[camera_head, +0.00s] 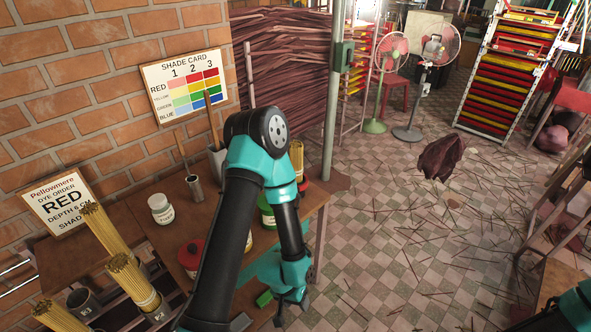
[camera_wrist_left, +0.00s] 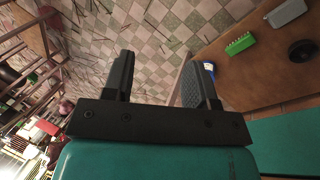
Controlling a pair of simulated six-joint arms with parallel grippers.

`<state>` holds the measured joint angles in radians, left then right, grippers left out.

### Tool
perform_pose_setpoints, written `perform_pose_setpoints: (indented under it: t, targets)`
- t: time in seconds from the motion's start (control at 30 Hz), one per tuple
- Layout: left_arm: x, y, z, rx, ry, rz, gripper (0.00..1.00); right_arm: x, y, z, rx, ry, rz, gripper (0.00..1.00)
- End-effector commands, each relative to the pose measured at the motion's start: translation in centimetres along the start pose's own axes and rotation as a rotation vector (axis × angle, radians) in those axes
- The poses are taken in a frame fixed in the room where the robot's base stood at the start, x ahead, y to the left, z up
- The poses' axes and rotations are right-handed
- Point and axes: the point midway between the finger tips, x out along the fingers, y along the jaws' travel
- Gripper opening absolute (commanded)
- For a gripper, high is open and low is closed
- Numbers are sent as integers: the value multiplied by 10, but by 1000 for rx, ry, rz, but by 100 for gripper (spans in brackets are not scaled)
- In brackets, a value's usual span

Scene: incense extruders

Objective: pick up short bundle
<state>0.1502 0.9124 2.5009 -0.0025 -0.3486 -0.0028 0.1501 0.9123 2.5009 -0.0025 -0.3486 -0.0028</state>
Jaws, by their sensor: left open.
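Tall yellow stick bundles stand at the lower left in the head view: one (camera_head: 104,228) at the back, one (camera_head: 130,280) in the middle and one (camera_head: 58,316) at the front. A further bundle (camera_head: 297,152) shows partly behind my left arm. I cannot tell which is the short bundle. My left gripper (camera_head: 290,306) hangs over the table's right front edge, away from the bundles. In the left wrist view my gripper (camera_wrist_left: 162,82) is open, with only floor between its fingers. Only a teal link of my right arm shows; its gripper is out of view.
The brown table (camera_head: 150,200) carries a white jar (camera_head: 161,209), a red-lidded pot (camera_head: 192,255), a green jar (camera_head: 267,214) and a green block (camera_head: 264,298). A RED dye order sign (camera_head: 60,203) stands left.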

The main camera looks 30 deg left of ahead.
Motion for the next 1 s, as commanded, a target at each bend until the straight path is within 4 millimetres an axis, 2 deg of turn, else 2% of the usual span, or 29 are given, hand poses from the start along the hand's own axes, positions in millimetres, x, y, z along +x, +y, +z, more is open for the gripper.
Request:
perform_pose_setpoints:
  t: [0.27,0.6,0.8,0.93,1.0]
  targets:
    - [0,0,0,0,0,0,52,0,0,0,0,0,0,43]
    - [0,0,0,0,0,0,84,0,0,0,0,0,0,43]
    - [0,0,0,0,0,0,84,0,0,0,0,0,0,43]
    - [-3,0,-15,-15,18,3,84,0,0,0,0,0,0,43]
    - [-8,0,-36,-34,41,8,84,0,0,0,0,0,0,43]
